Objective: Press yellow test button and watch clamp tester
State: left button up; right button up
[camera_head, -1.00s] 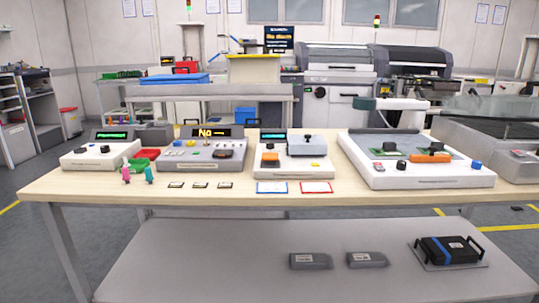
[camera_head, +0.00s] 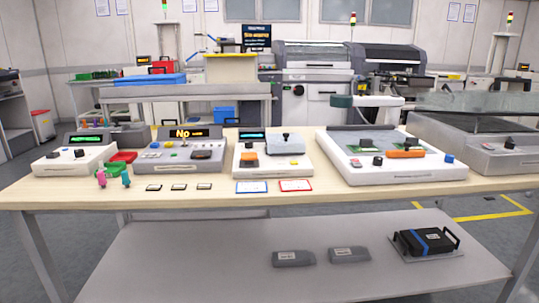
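Several test devices stand in a row on a light wooden bench (camera_head: 330,187). A grey device (camera_head: 205,165) left of the middle has a lit display (camera_head: 188,133) reading "No" and small coloured buttons. Next to it on the right is a white device (camera_head: 262,172) with a green-blue display, a grey block and an orange part. A white device (camera_head: 45,162) with a green display stands at the far left. I cannot tell which one is the clamp tester, and the yellow test button is too small to make out surely. Neither gripper is in view.
A large white station (camera_head: 400,175) with an orange tool stands on the right. Pink and teal figures (camera_head: 113,178), small cards and two framed cards (camera_head: 295,186) lie along the front edge. The lower shelf (camera_head: 190,265) holds grey boxes and a black case (camera_head: 428,240).

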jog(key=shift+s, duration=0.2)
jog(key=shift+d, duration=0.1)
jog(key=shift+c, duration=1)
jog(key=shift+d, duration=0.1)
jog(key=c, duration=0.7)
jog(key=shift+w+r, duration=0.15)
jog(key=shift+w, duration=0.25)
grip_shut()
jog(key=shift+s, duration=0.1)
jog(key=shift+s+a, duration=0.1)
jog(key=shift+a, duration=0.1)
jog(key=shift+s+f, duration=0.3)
